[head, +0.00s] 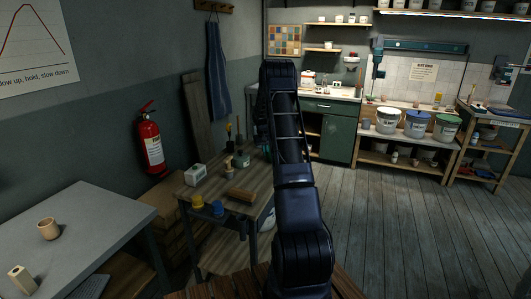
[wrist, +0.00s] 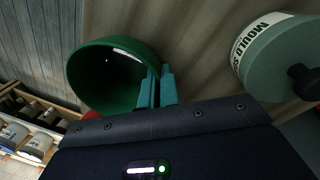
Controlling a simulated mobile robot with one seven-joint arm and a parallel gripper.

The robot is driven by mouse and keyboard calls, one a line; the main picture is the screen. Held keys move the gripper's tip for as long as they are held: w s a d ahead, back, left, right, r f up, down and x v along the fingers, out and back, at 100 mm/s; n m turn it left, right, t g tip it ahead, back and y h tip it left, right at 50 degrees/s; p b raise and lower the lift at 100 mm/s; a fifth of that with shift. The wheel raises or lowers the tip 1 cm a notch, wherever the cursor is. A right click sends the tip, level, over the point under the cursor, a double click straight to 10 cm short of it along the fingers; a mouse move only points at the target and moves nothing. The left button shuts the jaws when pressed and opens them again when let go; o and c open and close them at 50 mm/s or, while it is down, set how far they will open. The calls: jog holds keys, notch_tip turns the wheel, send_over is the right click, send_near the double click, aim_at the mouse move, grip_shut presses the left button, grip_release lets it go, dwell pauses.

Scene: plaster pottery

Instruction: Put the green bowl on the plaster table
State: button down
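The green bowl (wrist: 112,75) fills the upper left of the wrist view, its opening towards the camera. My gripper (wrist: 157,86) has its two teal fingers close together at the bowl's rim, one on the inside and one on the outside, with the wall between them. In the head view my arm hides the bowl and the fingers. The table with a smooth grey top (head: 85,225), which looks like the plaster table, stands at the lower left of the head view. A beige cup (head: 48,229) and a pale block (head: 20,279) stand on it.
A wooden workbench (head: 222,183) holds yellow (head: 197,202) and blue (head: 218,208) jars, a white box and a wooden block. A grey-green container labelled "MOULD S..." (wrist: 275,55) is right of the gripper. The grey table's middle and right are clear.

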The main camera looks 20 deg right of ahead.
jog(key=c, duration=1.6)
grip_release()
jog(key=shift+c, duration=0.2)
notch_tip(320, 180, up, 12)
jog(key=a, duration=0.1)
jog(key=s+a+r+t, duration=0.1)
jog(key=s+a+r, duration=0.7)
jog(key=s+r, duration=0.35)
jog(key=s+a+r+t, duration=0.1)
jog(key=s+a+r, duration=0.6)
jog(key=s+r, duration=0.5)
jog(key=s+a+f+t, duration=0.1)
jog(key=s+a, duration=0.2)
jog(key=s, duration=0.7)
jog(key=s+a+f+n+t, duration=0.1)
jog(key=s+a+f, duration=0.1)
jog(key=s, duration=0.9)
jog(key=s+a+f+y, duration=0.1)
jog(key=s+a, duration=0.2)
jog(key=s, duration=0.8)
jog(key=shift+s+a+f+t, duration=0.2)
jog(key=shift+a+f+t, duration=0.05)
jog(key=shift+a+t, duration=0.15)
